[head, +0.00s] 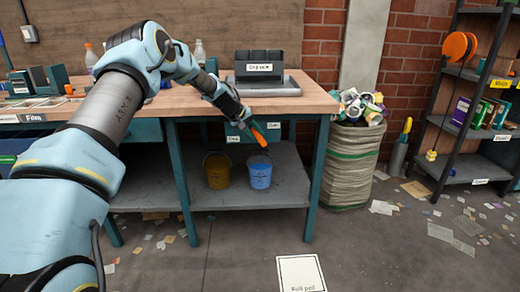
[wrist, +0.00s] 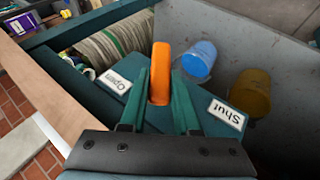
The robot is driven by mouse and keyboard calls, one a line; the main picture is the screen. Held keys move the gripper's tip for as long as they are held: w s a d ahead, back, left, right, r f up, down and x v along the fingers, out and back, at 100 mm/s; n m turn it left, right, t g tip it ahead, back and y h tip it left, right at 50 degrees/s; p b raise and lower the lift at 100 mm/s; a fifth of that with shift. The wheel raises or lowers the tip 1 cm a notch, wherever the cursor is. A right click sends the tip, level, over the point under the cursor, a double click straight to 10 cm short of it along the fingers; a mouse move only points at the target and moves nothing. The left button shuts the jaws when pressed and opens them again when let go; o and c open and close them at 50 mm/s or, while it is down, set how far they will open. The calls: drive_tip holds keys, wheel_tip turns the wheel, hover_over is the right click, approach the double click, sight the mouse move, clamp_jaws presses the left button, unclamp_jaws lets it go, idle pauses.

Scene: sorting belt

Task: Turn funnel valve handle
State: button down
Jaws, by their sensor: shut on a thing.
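The orange valve handle (wrist: 160,62) is in the wrist view, between the two green fingers of my gripper (wrist: 160,95), which is shut on it. Labels reading "Open" (wrist: 118,82) and "Shut" (wrist: 227,114) lie on either side of it on a teal plate (wrist: 190,88). The handle stands between these labels. In the head view the orange handle (head: 259,138) shows just past my gripper (head: 246,122), below the bench's front edge. The funnel itself is not clearly visible.
A blue bucket (head: 260,171) and a yellow bucket (head: 217,171) stand on the lower shelf. The wooden bench top (head: 310,94) carries a grey labelled device (head: 267,85). A full sack (head: 350,170) stands right of the bench. Scraps litter the open floor.

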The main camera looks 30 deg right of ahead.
drive_tip(key=f+h+b, duration=0.1)
drive_tip(key=h+b, duration=0.1)
drive_tip(key=b, duration=0.2)
drive_tip(key=a+f+n+g+h+b, duration=0.1)
drive_tip(key=h+b, duration=0.1)
drive_tip(key=b, duration=0.2)
drive_tip(key=w+a+f+h+b, duration=0.1)
drive_tip(key=h+b, duration=0.1)
drive_tip(key=b, duration=0.2)
drive_tip(key=shift+w+a+f+n+g, duration=0.1)
drive_tip(key=shift+f+n+g, duration=0.2)
drive_tip(key=shift+f, duration=0.05)
drive_tip(key=h+b, duration=0.2)
drive_tip(key=b, duration=0.2)
drive_tip(key=f+n+h+b, duration=0.1)
drive_tip(key=h+b, duration=0.1)
drive_tip(key=b, duration=0.1)
drive_tip(key=shift+a+f+g+b, duration=0.15)
drive_tip(key=shift+f+g+b, duration=0.15)
drive_tip(key=shift+b, duration=0.1)
drive_tip(key=shift+r+n+h, duration=0.1)
drive_tip(key=shift+n+h, duration=0.2)
drive_tip(key=c, duration=0.6)
unclamp_jaws()
drive_tip(key=shift+c, duration=0.2)
